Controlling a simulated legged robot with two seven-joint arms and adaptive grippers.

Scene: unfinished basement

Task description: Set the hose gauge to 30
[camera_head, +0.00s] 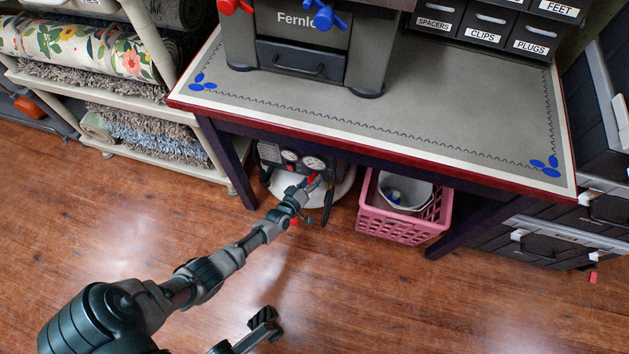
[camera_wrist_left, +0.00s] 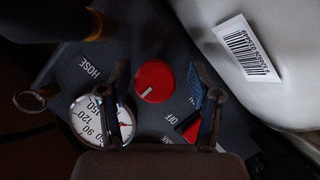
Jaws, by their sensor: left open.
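The dark compressor panel (camera_head: 270,154) with two round white gauges is under the table. In the left wrist view, the gauge (camera_wrist_left: 84,113) beside the HOSE label shows 90, 120 and 150. My finger covers part of its face, so its reading cannot be told. A red round knob (camera_wrist_left: 153,76) with a pale pointer mark sits right of the HOSE label. My left gripper (camera_head: 313,186) reaches the panel. In the wrist view its open fingers (camera_wrist_left: 165,105) stand either side of the knob; contact is unclear. What seems to be my right gripper (camera_head: 264,322) shows at the bottom edge.
The table (camera_head: 430,102) overhangs the compressor, its dark leg (camera_head: 228,160) just left. A pink crate (camera_head: 402,226) holding a bucket stands to the right. A pale tank with a barcode sticker (camera_wrist_left: 247,46) borders the panel. A red switch (camera_wrist_left: 190,128) is near the OFF label. Floor in front is clear.

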